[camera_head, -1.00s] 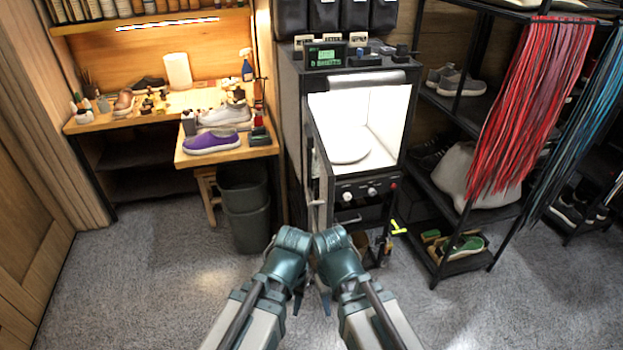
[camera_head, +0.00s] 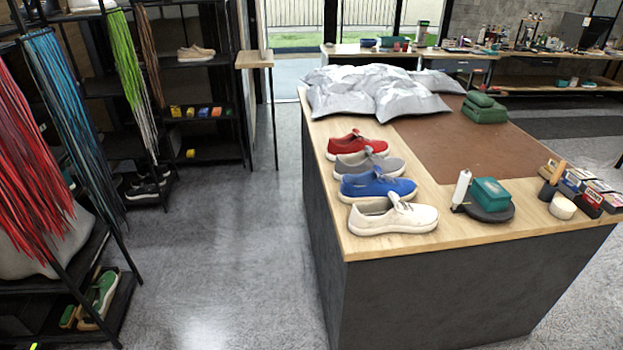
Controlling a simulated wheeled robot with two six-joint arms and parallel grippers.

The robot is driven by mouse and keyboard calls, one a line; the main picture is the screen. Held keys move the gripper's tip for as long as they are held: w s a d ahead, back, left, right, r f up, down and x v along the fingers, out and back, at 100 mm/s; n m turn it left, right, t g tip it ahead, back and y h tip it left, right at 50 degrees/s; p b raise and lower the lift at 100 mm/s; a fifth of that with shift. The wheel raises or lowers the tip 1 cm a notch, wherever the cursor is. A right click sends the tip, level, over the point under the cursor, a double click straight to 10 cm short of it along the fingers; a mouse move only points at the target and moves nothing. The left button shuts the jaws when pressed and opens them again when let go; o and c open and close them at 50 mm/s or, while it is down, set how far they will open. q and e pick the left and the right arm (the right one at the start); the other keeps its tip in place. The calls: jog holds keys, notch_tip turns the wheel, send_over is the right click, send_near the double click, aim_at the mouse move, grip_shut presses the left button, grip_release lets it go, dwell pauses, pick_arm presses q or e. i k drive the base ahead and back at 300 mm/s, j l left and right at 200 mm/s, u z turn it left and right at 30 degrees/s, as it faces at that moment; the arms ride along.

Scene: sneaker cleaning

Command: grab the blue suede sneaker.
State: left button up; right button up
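The blue sneaker (camera_head: 378,186) sits on the near left part of a wood-topped counter (camera_head: 420,255), in a row of shoes along its left edge. Its toe points right and its sole is white. A grey sneaker (camera_head: 366,164) lies just behind it and a white sneaker (camera_head: 393,216) just in front of it. A red sneaker (camera_head: 356,145) is farthest back in the row. Neither of my grippers shows in the head view now.
A black rack with hanging laces (camera_head: 70,110) stands at left. Open grey floor (camera_head: 225,240) lies between rack and counter.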

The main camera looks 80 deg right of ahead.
aim_at(371, 186)
jog(key=k+l, duration=0.25)
jog(key=l, duration=0.15)
jog(key=k+l+z, duration=0.1)
jog(key=l, duration=0.25)
jog(key=k+z, duration=0.1)
jog(key=z, duration=2.8)
jog(key=k+z, duration=0.15)
jog(key=z, duration=1)
